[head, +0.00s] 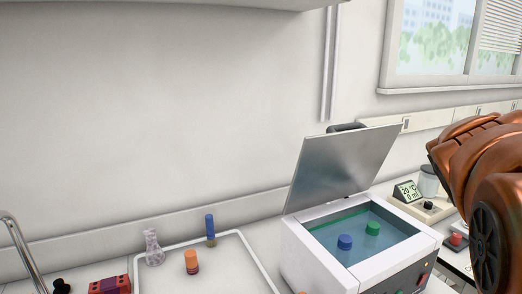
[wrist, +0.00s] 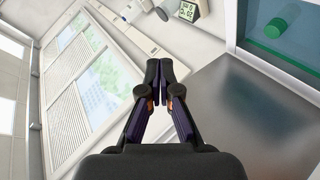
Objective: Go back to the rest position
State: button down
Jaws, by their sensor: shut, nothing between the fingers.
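My gripper (wrist: 165,72) shows in the wrist view, its two fingers closed together and empty. It is in the air, with the window blinds to its left and the open grey lid (wrist: 240,115) of the water bath to its right. In the head view only part of my arm shows at the right edge, and the gripper is out of the picture. The water bath (head: 312,252) stands open there, its lid (head: 342,165) raised and tilted back. A blue-capped item (head: 345,242) and a green-capped item (head: 372,228) sit in its water.
Left of the bath, a white tray (head: 262,262) holds a flask (head: 153,248), an orange-capped container (head: 191,262) and a blue tube (head: 210,230). A red rack (head: 110,285) is farther left. A digital display (head: 407,191) stands behind the bath at right, near my arm.

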jog(key=s+a+f+m+g+y, duration=0.1)
jog(key=s+a+f+g+y, duration=0.1)
jog(key=s+a+f, duration=0.35)
jog(key=s+a+f+g+y, duration=0.1)
jog(key=s+a+f+g, duration=0.15)
jog(key=f, duration=0.55)
jog(key=s+a+f+m+g+y, duration=0.1)
jog(key=s+a+f+y, duration=0.1)
jog(key=s+a+f, duration=0.3)
jog(key=s+a+f+g+y, duration=0.2)
jog(key=s+a+f, duration=0.3)
jog(key=s, duration=0.3)
jog(key=s+a+f+g+y, duration=0.1)
jog(key=s+a+f+g, duration=0.2)
jog(key=s+a+f, duration=0.2)
jog(key=s+a, duration=0.1)
jog(key=s, duration=0.2)
jog(key=shift+a+y, duration=0.3)
jog(key=shift+y, duration=0.1)
